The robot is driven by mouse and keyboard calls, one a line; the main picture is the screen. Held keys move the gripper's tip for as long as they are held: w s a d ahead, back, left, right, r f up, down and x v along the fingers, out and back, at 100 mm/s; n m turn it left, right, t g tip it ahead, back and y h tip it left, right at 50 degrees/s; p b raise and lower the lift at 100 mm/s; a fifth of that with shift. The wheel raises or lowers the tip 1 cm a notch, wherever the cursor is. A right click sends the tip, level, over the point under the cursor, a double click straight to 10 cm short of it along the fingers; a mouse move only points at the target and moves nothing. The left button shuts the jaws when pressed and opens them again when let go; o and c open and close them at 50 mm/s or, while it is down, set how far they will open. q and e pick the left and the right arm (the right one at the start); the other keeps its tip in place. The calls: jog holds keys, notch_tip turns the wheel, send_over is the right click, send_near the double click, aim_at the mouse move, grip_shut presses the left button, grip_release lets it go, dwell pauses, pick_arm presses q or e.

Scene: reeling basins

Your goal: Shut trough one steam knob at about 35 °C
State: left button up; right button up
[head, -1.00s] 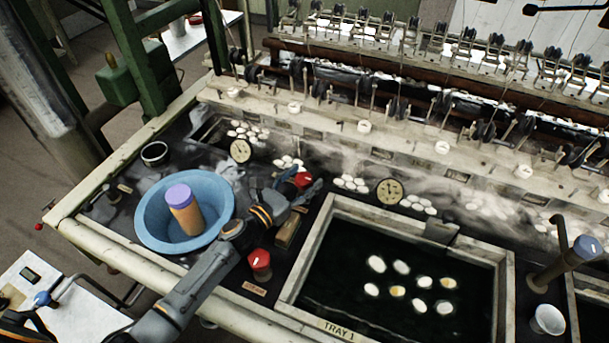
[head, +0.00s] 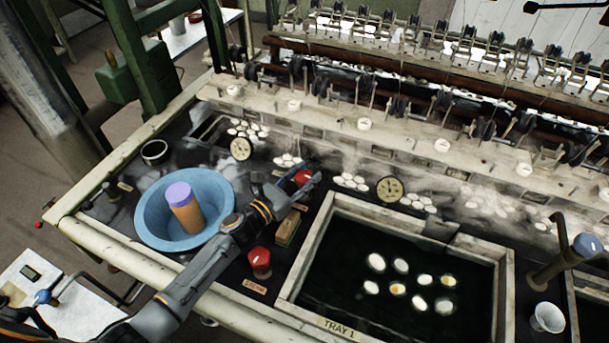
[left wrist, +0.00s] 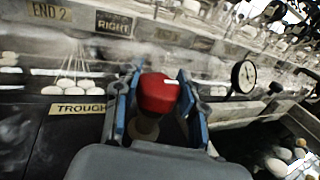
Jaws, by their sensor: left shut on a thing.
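A red knob (head: 302,176) with a white mark stands on the dark deck behind tray 1. My left gripper (head: 305,184) is shut on it; in the left wrist view the red knob (left wrist: 158,93) sits between the two blue-edged fingers. A plate reading "TROUGH" (left wrist: 78,108) lies beside it, its end hidden by a finger. A round dial (head: 388,190) stands to the right of the knob and also shows in the left wrist view (left wrist: 243,75); its reading is too small to tell. Another dial (head: 241,149) stands to the left. My right gripper is not in view.
A second red knob (head: 260,260) stands near the front edge. A blue basin (head: 150,222) holds an orange and purple cylinder (head: 186,212). Tray 1 (head: 345,328) holds several cocoons in dark water. A wooden block (head: 288,229) lies by the arm. Reeling gear lines the back.

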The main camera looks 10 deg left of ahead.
aim_at(305, 175)
pick_arm(q)
jog(key=m+g+h+b, duration=0.1)
jog(key=m+g+h, duration=0.1)
jog(key=h, duration=0.1)
jog(key=shift+f+m+b, duration=0.25)
jog(key=shift+m+b, duration=0.05)
jog(key=shift+b, duration=0.1)
jog(key=m+g+h+b, duration=0.4)
jog(key=g+b, duration=0.2)
jog(key=shift+m, duration=0.3)
jog(key=shift+s+r+m+g+h+b, duration=0.15)
jog(key=shift+m+g+h+b, duration=0.6)
jog(key=shift+g+b, duration=0.55)
jog(key=shift+r, duration=0.1)
jog(key=o, duration=1.2)
notch_tip(305, 175, up, 10)
